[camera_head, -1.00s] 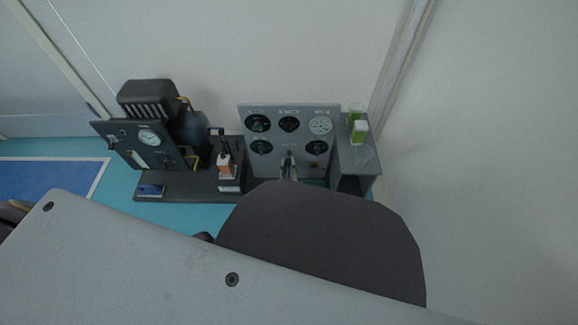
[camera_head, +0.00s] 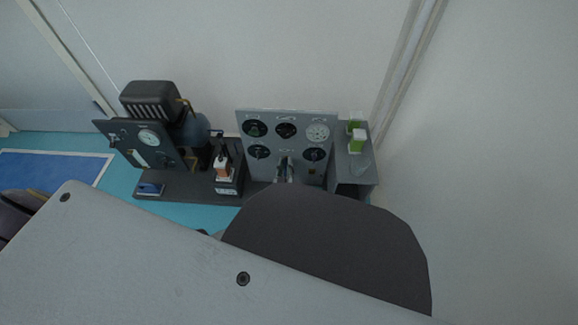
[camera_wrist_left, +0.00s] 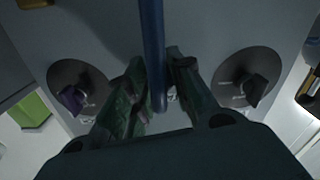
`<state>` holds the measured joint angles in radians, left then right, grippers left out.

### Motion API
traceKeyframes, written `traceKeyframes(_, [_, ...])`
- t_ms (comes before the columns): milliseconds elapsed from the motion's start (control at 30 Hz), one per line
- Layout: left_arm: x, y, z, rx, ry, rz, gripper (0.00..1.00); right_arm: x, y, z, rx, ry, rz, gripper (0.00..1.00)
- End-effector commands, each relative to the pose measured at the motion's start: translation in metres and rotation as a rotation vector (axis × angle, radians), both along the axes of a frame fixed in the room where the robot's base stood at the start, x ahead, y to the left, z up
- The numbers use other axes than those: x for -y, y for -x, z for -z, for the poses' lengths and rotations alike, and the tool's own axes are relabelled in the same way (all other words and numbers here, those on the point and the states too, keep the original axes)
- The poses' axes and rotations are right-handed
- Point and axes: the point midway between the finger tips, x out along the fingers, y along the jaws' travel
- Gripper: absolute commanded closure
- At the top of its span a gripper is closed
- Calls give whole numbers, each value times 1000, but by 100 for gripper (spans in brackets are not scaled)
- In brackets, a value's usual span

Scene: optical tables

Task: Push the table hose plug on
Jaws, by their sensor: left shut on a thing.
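A blue hose (camera_wrist_left: 152,45) hangs down from the top of the left wrist view, its lower end between my left gripper's fingers (camera_wrist_left: 158,85). The fingers are shut on the hose's end, in front of the grey gauge panel. The plug itself and any socket are hidden by the fingers. In the head view the tip of my left gripper (camera_head: 284,169) shows small at the lower middle of the grey panel (camera_head: 287,142), with the rest of it hidden behind my dark arm part. My right gripper is not in view.
Dark round dials with knobs flank the fingers, one left (camera_wrist_left: 75,90) and one right (camera_wrist_left: 248,78). A dark compressor-like unit (camera_head: 150,100) stands left of the panel, with an orange-and-white bottle (camera_head: 222,168) between. Green-and-white containers (camera_head: 357,140) stand on a grey cabinet to the right.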

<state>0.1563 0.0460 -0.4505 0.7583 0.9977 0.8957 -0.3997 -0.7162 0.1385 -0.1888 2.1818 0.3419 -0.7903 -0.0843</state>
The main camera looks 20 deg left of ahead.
Motion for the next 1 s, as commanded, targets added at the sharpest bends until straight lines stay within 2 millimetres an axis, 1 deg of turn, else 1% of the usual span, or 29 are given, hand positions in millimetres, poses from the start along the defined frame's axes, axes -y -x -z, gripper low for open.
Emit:
traceKeyframes(33, [-2, -3, -1, -2, 1, 0, 100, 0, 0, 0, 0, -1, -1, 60])
traceKeyframes(200, [-2, -4, -1, -1, 1, 0, 100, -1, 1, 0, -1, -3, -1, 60])
traceKeyframes(233, [-2, -4, -1, -1, 1, 0, 73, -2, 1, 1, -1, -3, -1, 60])
traceKeyframes(367, [-2, -4, -1, -1, 1, 0, 57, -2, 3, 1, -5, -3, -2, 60])
traceKeyframes(400, [-2, -3, -1, -1, 1, 0, 54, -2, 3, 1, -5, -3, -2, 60])
traceKeyframes(767, [-1, -2, -1, 0, 1, 0, 54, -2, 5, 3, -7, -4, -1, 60])
traceKeyframes(1000, [0, -2, -5, -2, 1, 0, 54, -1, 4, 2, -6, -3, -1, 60])
